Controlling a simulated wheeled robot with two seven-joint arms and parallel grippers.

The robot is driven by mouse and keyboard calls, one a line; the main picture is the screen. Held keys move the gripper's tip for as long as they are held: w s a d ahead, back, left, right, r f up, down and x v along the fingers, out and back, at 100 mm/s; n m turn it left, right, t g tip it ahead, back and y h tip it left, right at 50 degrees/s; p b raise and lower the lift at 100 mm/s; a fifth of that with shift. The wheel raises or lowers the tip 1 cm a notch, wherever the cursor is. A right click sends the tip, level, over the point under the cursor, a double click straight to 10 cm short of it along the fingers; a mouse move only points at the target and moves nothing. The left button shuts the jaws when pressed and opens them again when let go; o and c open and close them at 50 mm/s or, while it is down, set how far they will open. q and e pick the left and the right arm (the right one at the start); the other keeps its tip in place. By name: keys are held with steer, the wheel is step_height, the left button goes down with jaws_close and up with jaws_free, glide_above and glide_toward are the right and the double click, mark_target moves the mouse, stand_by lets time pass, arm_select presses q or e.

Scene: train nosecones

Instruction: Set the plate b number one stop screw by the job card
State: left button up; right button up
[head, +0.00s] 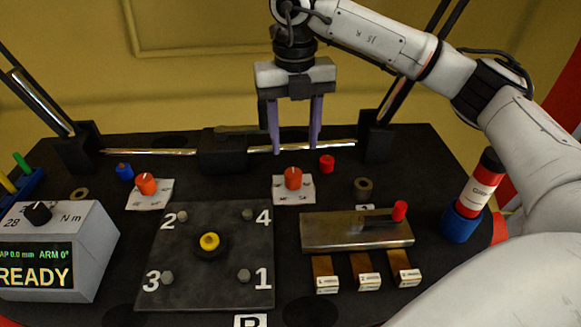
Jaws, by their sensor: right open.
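A dark square plate (205,255) lies at the front centre, with a label reading B (251,321) at its front edge. It has bolt heads numbered 1 to 4 and a yellow-capped centre piece (209,241). The number 1 bolt (244,275) is at its front right. Two orange knobs stand on white dial cards, one at the left (146,184) and one at the centre (293,178). I cannot tell which part is the stop screw, and no job card is readable. My right gripper (294,147) is open and empty, pointing down behind the centre knob. My left gripper is not in view.
A grey box (98,241) at the left shows READY and ARM 0°. A metal block (340,233) with a red-tipped lever (399,210) lies right of the plate, with several small tags in front. A rail crosses the back.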

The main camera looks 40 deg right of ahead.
mark_target(293, 173)
step_height(293, 173, down, 8)
steer(key=shift+r+b, duration=0.15)
steer(key=shift+b, duration=0.6)
steer(key=shift+c, duration=0.3)
steer(key=c, duration=1)
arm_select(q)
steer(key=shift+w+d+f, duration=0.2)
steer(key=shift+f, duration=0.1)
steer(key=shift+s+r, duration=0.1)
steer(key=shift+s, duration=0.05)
arm_select(e)
steer(key=shift+n, duration=0.4)
